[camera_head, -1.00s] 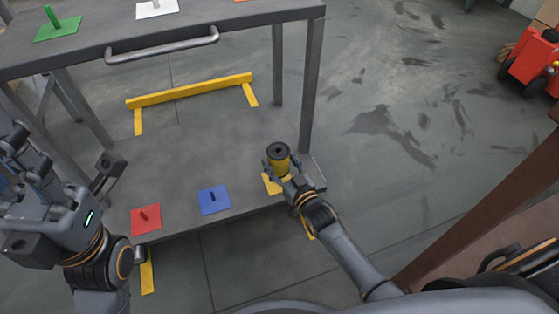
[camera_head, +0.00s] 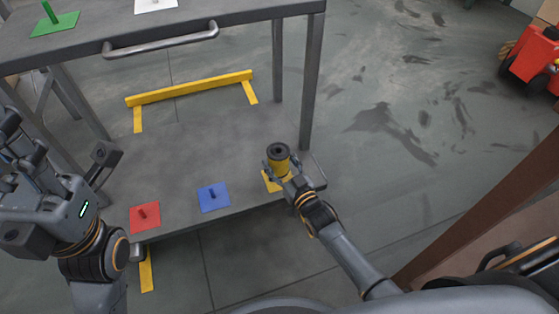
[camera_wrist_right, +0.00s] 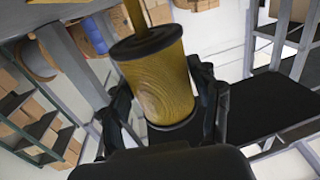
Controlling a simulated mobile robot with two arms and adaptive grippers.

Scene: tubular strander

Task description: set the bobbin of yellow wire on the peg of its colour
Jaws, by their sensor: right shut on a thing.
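The bobbin of yellow wire (camera_head: 281,165), with dark flanges, is upright between the fingers of my right gripper (camera_head: 279,169) at the right end of the lower shelf. In the right wrist view the bobbin (camera_wrist_right: 165,85) sits between both fingers, and the gripper is shut on it. A yellow square plate (camera_head: 270,181) lies under or just beside the bobbin. My left gripper (camera_head: 62,150) is open and empty at the left.
On the lower shelf (camera_head: 190,155), the red plate with a peg (camera_head: 145,216) and the blue plate with a peg (camera_head: 213,196) are bare. The upper shelf carries a green plate (camera_head: 55,24) and a white plate (camera_head: 155,5). A table leg (camera_head: 311,85) stands behind the bobbin.

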